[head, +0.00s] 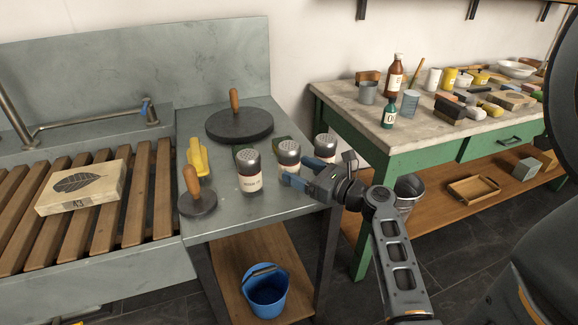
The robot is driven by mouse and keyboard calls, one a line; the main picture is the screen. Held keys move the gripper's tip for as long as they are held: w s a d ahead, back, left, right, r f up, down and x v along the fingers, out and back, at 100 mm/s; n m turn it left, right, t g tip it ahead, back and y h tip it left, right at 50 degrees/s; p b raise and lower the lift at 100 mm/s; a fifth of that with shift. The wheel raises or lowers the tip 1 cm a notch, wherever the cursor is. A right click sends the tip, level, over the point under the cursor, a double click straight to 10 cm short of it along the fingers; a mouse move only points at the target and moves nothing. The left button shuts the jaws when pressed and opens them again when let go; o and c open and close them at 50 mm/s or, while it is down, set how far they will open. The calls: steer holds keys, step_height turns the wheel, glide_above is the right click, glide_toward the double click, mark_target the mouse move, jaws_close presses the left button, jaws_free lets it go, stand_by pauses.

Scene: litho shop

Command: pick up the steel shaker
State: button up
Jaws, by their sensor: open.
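Three similar shakers with grey perforated metal tops and pale labels stand upright in a row on the grey metal table. The left shaker (249,171), the middle shaker (288,157) and the right shaker (325,147) differ little; the label words are too small to read. My gripper (302,173) is open, with blue fingertips, coming in from the right. In the picture it lies just below the middle and right shakers and overlaps the lower part of the right one. I cannot tell whether it touches either.
A slatted sink rack (150,215) lies left, a cluttered green bench (335,98) right. A blue bucket (266,292) stands below.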

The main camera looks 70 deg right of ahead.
mark_target(284, 143)
steer(key=x, duration=0.6)
steer(key=shift+d+p, duration=0.15)
steer(key=shift+p, duration=0.15)
steer(key=c, duration=0.8)
step_height(284, 143, up, 10)
steer(key=shift+r+p, duration=0.1)
steer(key=shift+p, duration=0.75)
steer(key=shift+c, duration=0.2)
